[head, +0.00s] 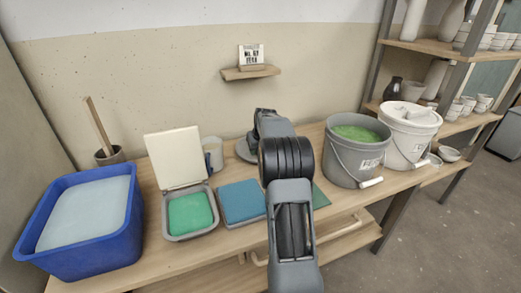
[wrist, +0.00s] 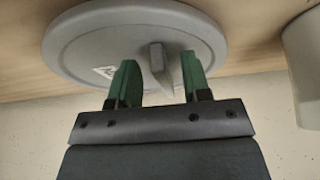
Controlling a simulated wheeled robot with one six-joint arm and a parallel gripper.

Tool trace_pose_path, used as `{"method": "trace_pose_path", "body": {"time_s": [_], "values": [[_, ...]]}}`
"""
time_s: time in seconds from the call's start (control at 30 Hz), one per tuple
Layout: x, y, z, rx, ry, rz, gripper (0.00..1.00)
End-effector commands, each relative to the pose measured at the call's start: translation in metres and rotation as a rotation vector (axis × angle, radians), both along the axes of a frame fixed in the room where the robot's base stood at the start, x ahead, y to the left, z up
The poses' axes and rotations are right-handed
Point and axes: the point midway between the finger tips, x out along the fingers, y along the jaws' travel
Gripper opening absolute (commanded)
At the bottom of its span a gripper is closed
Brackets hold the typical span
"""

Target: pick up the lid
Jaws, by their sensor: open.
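The grey round lid (wrist: 85,45) lies on the wooden tabletop in the wrist view, with a small pale label and an upright grey grip at its middle. In the head view, only a sliver of the lid (head: 243,152) shows beside my arm. My gripper (wrist: 160,75) is open, its two green fingers reaching over the lid with the grip (wrist: 157,58) between them. I see gaps on both sides of the grip. My arm hides the fingers in the head view.
An open grey bucket of green glaze (head: 342,160) and a white bucket (head: 408,145) stand to the right. A blue tub (head: 120,235), a box with a raised lid (head: 175,158), a blue pad (head: 240,202) and a pale cup (head: 213,155) are left. A small wall shelf (head: 238,73) hangs behind.

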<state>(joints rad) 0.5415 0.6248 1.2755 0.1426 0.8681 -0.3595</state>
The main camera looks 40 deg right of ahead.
Motion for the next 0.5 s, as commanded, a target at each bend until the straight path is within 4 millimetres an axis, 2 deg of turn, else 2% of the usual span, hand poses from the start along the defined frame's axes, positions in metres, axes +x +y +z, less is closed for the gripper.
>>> {"method": "trace_pose_path", "body": {"time_s": [0.07, 0.43, 0.5], "values": [[0.0000, 0.0001, 0.0002, 0.000, 0.000, 0.000, 0.38], [-0.0001, 0.0000, 0.0004, 0.000, 0.000, 0.000, 0.02], [-0.0001, 0.0000, 0.0004, 0.000, 0.000, 0.000, 0.00]]}}
